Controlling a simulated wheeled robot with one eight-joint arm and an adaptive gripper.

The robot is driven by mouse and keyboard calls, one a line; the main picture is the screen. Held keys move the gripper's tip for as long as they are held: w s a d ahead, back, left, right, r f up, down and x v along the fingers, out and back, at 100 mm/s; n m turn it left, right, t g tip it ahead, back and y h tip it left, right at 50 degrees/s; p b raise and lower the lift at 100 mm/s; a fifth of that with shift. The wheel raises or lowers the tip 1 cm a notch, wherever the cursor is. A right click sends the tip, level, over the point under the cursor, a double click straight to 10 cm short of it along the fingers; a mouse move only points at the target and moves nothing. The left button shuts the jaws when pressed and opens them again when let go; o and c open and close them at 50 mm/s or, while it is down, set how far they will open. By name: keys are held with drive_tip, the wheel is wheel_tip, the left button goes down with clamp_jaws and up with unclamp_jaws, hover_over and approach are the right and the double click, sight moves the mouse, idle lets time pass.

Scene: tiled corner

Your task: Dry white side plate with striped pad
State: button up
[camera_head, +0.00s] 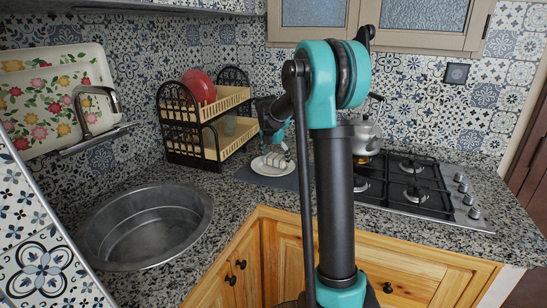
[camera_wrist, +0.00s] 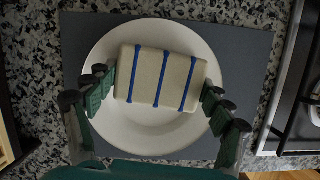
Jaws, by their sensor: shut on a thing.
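The white side plate (camera_wrist: 150,138) lies on a dark grey mat (camera_wrist: 255,55) on the granite counter; in the head view the plate (camera_head: 262,167) shows beside the rack. The striped pad (camera_wrist: 145,74), cream with blue stripes, is over the plate, a little above its middle in the wrist view. My gripper (camera_wrist: 157,92) is shut on the pad, with a green-padded finger at each short end. In the head view my gripper (camera_head: 275,150) is small and partly behind my arm. Whether the pad touches the plate is hard to tell.
A two-tier dish rack (camera_head: 205,120) with a red bowl (camera_head: 199,86) stands behind and left of the plate. A round metal sink (camera_head: 145,225) is at the left front. A gas hob (camera_head: 415,185) with a kettle (camera_head: 368,135) is to the right.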

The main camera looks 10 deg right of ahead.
sight(267, 156)
drive_tip(key=shift+s+d, duration=0.3)
drive_tip(key=shift+s, duration=0.35)
drive_tip(key=shift+s+d, duration=0.35)
drive_tip(key=shift+s, duration=0.3)
drive_tip(key=shift+s+d, duration=0.3)
drive_tip(key=shift+s, duration=0.35)
drive_tip(key=shift+w+a+r, duration=0.1)
drive_tip(key=shift+w+a, duration=2.5)
drive_tip(key=shift+s+d, duration=0.5)
drive_tip(key=shift+s, duration=0.55)
drive_tip(key=shift+s+d, duration=0.45)
drive_tip(key=shift+s, duration=0.55)
drive_tip(key=shift+s+d, duration=0.5)
drive_tip(key=shift+s, duration=0.55)
drive_tip(key=shift+w+a, duration=2.5)
drive_tip(key=shift+a, duration=0.05)
drive_tip(key=shift+s+d, duration=0.45)
drive_tip(key=shift+s, duration=0.6)
drive_tip(key=shift+s+d, duration=0.5)
drive_tip(key=shift+s, duration=0.5)
drive_tip(key=shift+s+d, duration=0.45)
drive_tip(key=shift+s, duration=0.6)
drive_tip(key=shift+r, duration=0.1)
